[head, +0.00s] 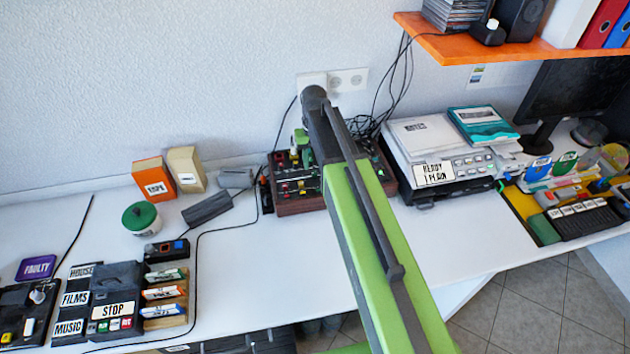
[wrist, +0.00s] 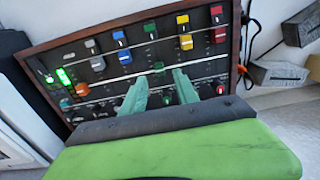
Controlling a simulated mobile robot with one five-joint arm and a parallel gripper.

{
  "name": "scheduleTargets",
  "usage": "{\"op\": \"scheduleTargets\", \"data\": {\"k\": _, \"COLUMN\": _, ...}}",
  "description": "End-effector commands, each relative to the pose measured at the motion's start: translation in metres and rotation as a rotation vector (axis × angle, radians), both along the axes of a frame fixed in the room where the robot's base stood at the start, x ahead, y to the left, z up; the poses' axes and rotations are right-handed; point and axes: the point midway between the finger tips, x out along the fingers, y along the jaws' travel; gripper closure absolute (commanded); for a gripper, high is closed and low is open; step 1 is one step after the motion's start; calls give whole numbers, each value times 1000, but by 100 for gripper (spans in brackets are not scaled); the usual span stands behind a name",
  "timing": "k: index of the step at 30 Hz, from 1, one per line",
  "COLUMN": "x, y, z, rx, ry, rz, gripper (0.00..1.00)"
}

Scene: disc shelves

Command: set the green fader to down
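The control panel (head: 298,206) stands on the desk against the wall; my arm covers part of it in the head view. The wrist view shows its face (wrist: 80,80) with a row of coloured faders. The green marker (wrist: 150,29) is at the upper edge, and the green fader cap (wrist: 157,68) sits below it, lower in the picture than the neighbouring caps. My gripper (wrist: 161,75) is open, with its two green fingers apart on either side of this cap. I cannot tell whether either finger touches it. In the head view my gripper (head: 301,138) is over the panel.
In the wrist view, a blue cap (wrist: 123,56) and a yellow cap (wrist: 186,42) flank the green one; an orange knob (wrist: 82,89) is at left. A printer (head: 430,145) stands right of the panel. Cables and a dark grey adapter (head: 208,208) lie left.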

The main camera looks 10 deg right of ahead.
Motion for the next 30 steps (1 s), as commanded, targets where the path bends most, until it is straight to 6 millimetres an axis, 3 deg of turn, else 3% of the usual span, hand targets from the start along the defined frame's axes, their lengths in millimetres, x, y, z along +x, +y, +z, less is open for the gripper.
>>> {"op": "scheduleTargets", "data": {"k": 1, "x": 0, "y": 0, "z": -21, "rx": 0, "ry": 0, "rz": 0, "gripper": 64}}
{"op": "scheduleTargets", "data": {"k": 4, "x": 0, "y": 0, "z": -35, "rx": 0, "ry": 0, "rz": 0, "gripper": 64}}
{"op": "scheduleTargets", "data": {"k": 15, "x": 0, "y": 1, "z": -39, "rx": 0, "ry": 0, "rz": 1, "gripper": 64}}
{"op": "scheduleTargets", "data": {"k": 23, "x": 0, "y": 1, "z": -39, "rx": 0, "ry": 0, "rz": 2, "gripper": 98}}
{"op": "scheduleTargets", "data": {"k": 30, "x": 0, "y": 1, "z": -39, "rx": 0, "ry": 0, "rz": 2, "gripper": 100}}
